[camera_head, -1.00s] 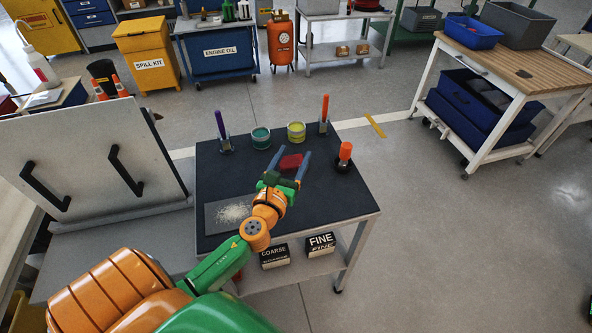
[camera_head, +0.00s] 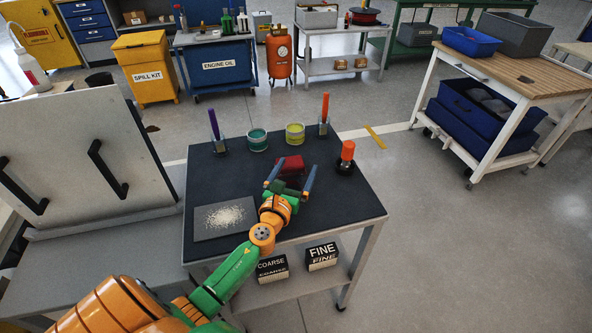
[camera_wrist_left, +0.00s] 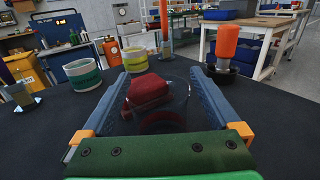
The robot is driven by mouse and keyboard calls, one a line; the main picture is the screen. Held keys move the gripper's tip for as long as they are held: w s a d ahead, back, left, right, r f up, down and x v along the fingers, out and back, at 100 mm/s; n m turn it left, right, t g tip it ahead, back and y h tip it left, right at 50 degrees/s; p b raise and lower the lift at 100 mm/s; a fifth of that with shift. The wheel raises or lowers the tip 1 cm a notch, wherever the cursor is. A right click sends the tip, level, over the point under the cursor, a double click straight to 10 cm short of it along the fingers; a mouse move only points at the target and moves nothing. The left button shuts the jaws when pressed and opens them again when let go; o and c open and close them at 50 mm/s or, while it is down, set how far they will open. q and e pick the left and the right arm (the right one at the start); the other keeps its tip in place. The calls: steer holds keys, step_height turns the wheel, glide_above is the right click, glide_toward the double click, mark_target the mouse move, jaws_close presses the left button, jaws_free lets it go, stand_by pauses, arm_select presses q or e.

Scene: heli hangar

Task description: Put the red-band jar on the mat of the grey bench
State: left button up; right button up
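A red lump (camera_head: 290,165) shows between the fingers of my left gripper (camera_head: 288,180), over the dark top of the bench (camera_head: 335,205). In the left wrist view a clear, jar-like outline (camera_wrist_left: 181,101) surrounds or overlaps the red lump (camera_wrist_left: 148,90), with a dark red patch low down; I cannot tell whether this is the red-band jar. My left gripper (camera_wrist_left: 160,95) is open, one blue finger on either side. A gap shows at the right finger; contact on the left is unclear. My right gripper is out of view.
A teal-band jar (camera_head: 258,140) and a yellow-band jar (camera_head: 295,133) stand behind. Purple (camera_head: 214,125), orange (camera_head: 324,107) and short orange-topped (camera_head: 347,152) items stand around. A grey sheet (camera_head: 205,232) with pale granules lies left. The right front of the top is clear.

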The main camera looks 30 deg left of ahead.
mark_target(288, 186)
arm_select(q)
steer(key=shift+r, duration=0.2)
steer(key=b+v, duration=0.1)
steer(key=v, duration=1)
steer(key=shift+s+f, duration=0.1)
steer(key=shift+s, duration=0.15)
steer(key=shift+s+d, duration=0.1)
steer(key=shift+s, duration=0.2)
